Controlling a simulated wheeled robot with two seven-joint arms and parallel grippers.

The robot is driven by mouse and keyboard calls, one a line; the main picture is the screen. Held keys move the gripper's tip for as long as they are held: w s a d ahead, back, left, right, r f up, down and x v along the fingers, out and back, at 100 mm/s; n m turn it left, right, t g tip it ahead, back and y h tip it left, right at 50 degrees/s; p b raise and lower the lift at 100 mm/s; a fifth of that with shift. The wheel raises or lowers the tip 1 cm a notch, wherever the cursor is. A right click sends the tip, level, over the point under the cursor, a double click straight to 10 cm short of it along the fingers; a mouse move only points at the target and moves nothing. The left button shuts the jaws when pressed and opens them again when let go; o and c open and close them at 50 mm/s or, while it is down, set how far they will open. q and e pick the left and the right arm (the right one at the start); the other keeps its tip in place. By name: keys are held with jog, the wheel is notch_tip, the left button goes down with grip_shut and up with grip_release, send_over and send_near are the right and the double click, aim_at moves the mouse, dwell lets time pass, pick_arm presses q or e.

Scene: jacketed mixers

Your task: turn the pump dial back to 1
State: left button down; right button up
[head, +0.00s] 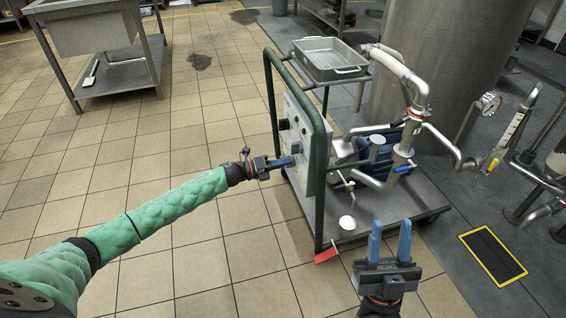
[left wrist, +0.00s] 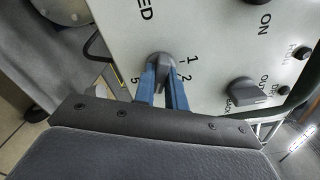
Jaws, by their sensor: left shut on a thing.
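The pump dial (left wrist: 159,60) is a grey knob on the white control panel (left wrist: 215,45), which faces left on the cart in the head view (head: 297,130). Printed numbers 1, 2 and 5 show around it; the rest are hidden. My left gripper (head: 286,161) reaches the panel in the head view. In the left wrist view its blue fingers (left wrist: 161,84) are shut on the dial, one on each side. I cannot tell which number the dial points to. My right gripper (head: 389,240) is open and empty, low in front of the cart.
The cart's green frame (head: 321,190) stands close beside my left gripper. A grey selector knob (left wrist: 243,92) sits near the dial on the panel. The cart carries a metal tray (head: 330,60), pipes and a blue pump (head: 372,160).

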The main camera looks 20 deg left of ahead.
jog(key=w+a+f+g+h+p, duration=0.15)
jog(key=f+g, duration=0.25)
jog(key=f, duration=0.5)
jog(key=w+a+f+g+h, duration=0.1)
jog(key=w+f+g, duration=0.2)
jog(key=f, duration=0.7)
jog(key=w+a+f+g+h+p, duration=0.15)
jog(key=f+g, duration=0.25)
jog(key=f, duration=0.5)
jog(key=s+d+f+g+p, duration=0.1)
jog(key=s+f+g, duration=0.35)
jog(key=f, duration=0.45)
jog(key=s+d+f+m+g+p, duration=0.1)
jog(key=s+f+g, duration=0.3)
jog(key=f, duration=0.6)
jog(key=s+f+g+p, duration=0.1)
jog(key=s+f+g, duration=0.1)
jog(key=s+f, duration=0.55)
pick_arm(q)
jog(key=shift+a+n+p, duration=0.1)
jog(key=shift+n+p, duration=5)
jog(key=shift+n, duration=6.6)
pick_arm(e)
notch_tip(320, 180, up, 22)
jog(key=w+g, duration=0.2)
jog(key=w, duration=0.1)
jog(key=shift+n+h, duration=0.3)
jog(key=shift+h, duration=0.1)
jog(key=shift+s, duration=0.1)
